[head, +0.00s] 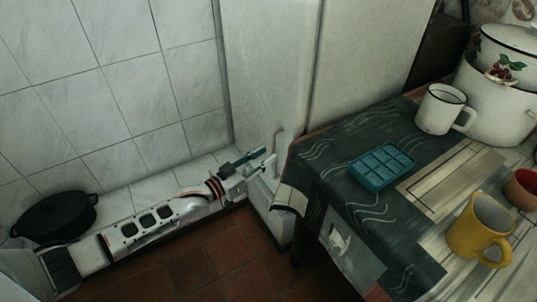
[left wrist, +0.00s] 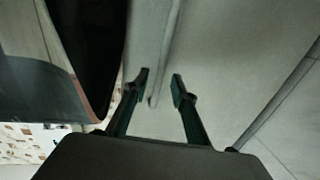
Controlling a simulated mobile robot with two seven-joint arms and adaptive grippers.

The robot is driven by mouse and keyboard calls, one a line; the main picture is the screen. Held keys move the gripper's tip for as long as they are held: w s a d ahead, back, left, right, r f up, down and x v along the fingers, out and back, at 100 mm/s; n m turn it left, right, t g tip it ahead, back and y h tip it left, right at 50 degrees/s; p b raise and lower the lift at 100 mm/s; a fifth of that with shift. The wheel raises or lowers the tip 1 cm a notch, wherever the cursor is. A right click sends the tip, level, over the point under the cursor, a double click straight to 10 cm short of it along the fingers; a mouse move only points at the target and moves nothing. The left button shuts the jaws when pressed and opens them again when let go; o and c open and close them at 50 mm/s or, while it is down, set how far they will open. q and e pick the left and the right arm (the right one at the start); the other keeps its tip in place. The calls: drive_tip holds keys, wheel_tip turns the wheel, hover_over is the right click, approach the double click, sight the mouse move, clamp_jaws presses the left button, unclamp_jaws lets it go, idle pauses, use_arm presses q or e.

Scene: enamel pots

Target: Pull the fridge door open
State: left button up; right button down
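The pale fridge (head: 268,65) stands against the tiled wall, and its door looks shut. A long vertical line (head: 317,50) runs down its front. My left gripper (head: 263,157) is low in front of the fridge, beside the table corner. In the left wrist view its two dark fingers (left wrist: 160,76) are apart, pointing at the pale fridge surface (left wrist: 225,50). A grey bar (left wrist: 168,45), seemingly the handle, runs down between the fingertips in the picture. I cannot tell whether they touch it. My right gripper is in neither view.
A table with a dark patterned cloth (head: 335,205) stands close on the right, holding a teal tray (head: 381,167), white mug (head: 436,110), yellow mug (head: 472,232), red bowl (head: 525,190) and enamel pots (head: 495,100). A black pot (head: 55,217) sits at left. Brown floor (head: 200,262) is clear.

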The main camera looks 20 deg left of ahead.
use_arm(q)
drive_tip(key=shift+x, duration=0.85)
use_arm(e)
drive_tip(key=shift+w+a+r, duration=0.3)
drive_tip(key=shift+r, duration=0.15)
use_arm(q)
drive_tip(key=shift+c, duration=0.2)
clamp_jaws()
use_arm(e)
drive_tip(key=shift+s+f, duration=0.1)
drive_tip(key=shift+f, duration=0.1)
